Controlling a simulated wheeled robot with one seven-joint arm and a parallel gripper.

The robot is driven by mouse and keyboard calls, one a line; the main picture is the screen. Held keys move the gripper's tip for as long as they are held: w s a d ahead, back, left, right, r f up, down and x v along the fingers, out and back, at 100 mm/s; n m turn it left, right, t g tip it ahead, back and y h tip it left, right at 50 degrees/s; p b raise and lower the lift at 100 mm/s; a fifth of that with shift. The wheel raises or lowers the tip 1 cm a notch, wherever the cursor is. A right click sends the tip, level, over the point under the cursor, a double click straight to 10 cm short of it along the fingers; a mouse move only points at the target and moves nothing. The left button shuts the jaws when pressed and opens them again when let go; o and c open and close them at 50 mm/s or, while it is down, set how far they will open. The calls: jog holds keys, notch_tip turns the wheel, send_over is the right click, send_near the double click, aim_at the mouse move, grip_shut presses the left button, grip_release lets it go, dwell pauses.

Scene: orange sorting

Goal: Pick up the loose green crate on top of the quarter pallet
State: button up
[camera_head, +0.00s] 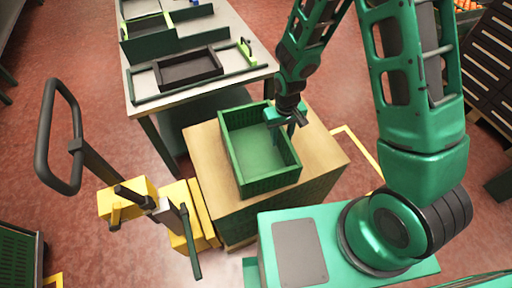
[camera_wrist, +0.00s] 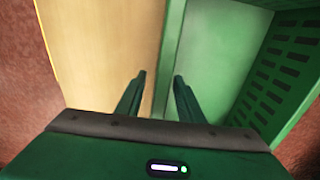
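The green crate (camera_head: 268,181) is empty and sits upright on the tan top of the quarter pallet (camera_head: 324,152). My gripper (camera_head: 291,130) is at the crate's right wall in the head view, pointing down. In the wrist view, my open gripper (camera_wrist: 158,88) has one finger on each side of the crate wall (camera_wrist: 170,52). The left finger is over the pallet top (camera_wrist: 105,50) and the right finger is over the crate's inside. A gap shows between the fingers and the wall. How deep the fingertips reach cannot be told.
A grey table (camera_head: 228,20) behind holds a black tray (camera_head: 188,69) and green crates (camera_head: 146,33). A yellow pallet truck with a dark handle (camera_head: 78,145) stands at the left. A dark rack (camera_head: 490,60) stands at the far right. Red floor is open between them.

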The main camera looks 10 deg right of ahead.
jog(key=shift+c, duration=0.6)
grip_shut()
jog(key=shift+r, duration=0.1)
